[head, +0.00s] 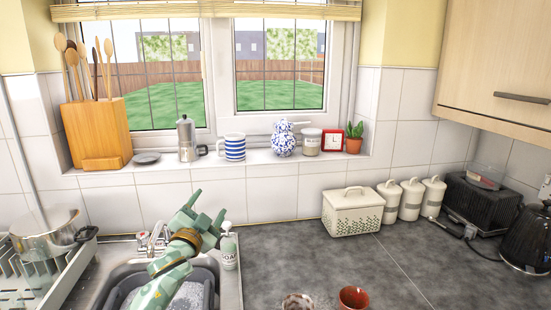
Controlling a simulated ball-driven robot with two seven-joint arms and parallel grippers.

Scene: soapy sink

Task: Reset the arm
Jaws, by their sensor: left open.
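My left gripper (202,215) is green and white and shows above the back right part of the sink, in front of the tiled wall. Its two fingers are spread apart, and I see nothing between them. It is beside the soap bottle (229,248) and overlaps it closely in the picture; I cannot tell whether they touch. My left forearm crosses over the grey washing-up bowl (118,291) in the sink and hides part of it. My right gripper is not in view.
A steel pot (45,240) stands on the drying rack at the left. The tap (150,240) is close to my left arm. Two cups (353,298) are at the worktop's front edge. A bread bin (352,213) and canisters stand at the back. The middle worktop (285,260) is clear.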

